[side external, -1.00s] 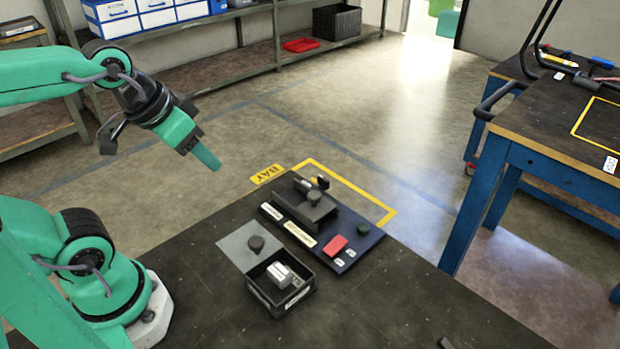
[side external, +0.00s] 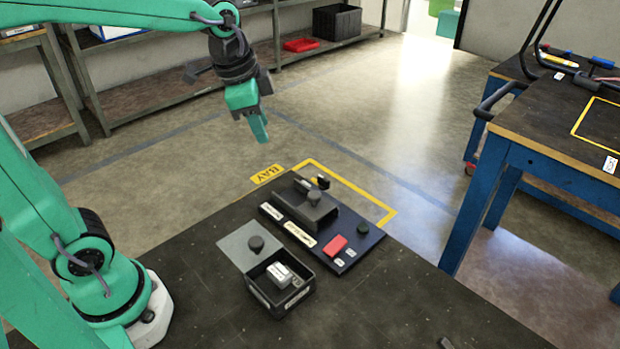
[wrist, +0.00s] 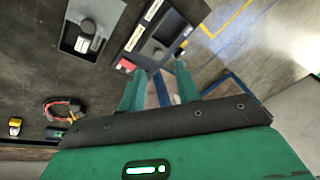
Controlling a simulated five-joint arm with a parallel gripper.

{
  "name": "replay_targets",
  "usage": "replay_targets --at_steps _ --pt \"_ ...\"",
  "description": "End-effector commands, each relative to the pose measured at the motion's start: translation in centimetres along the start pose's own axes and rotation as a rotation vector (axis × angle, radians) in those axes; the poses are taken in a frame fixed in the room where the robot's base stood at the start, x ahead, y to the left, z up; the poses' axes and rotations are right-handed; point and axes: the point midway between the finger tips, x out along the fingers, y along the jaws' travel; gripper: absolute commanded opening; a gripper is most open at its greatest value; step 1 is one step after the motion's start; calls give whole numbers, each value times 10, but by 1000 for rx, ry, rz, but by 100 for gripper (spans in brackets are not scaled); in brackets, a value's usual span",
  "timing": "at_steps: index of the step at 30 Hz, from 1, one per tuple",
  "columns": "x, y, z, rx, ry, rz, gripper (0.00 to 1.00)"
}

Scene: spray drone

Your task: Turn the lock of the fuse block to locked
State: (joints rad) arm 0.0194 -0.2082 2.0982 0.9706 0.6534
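My gripper (side external: 259,128) hangs in the air above and left of the panel, touching nothing. In the wrist view its two fingers (wrist: 161,68) are apart and empty.
An open dark box (side external: 262,290) holds a grey labelled part (side external: 280,275). A red and black cable loop (wrist: 65,108) lies on the table. The front right of the table is mostly clear.

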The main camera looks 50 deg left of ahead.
Motion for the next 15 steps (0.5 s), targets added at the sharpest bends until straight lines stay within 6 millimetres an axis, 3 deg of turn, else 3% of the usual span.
replay_targets --at_steps 15 --pt "77 -41 -65 492 -99 128 33"
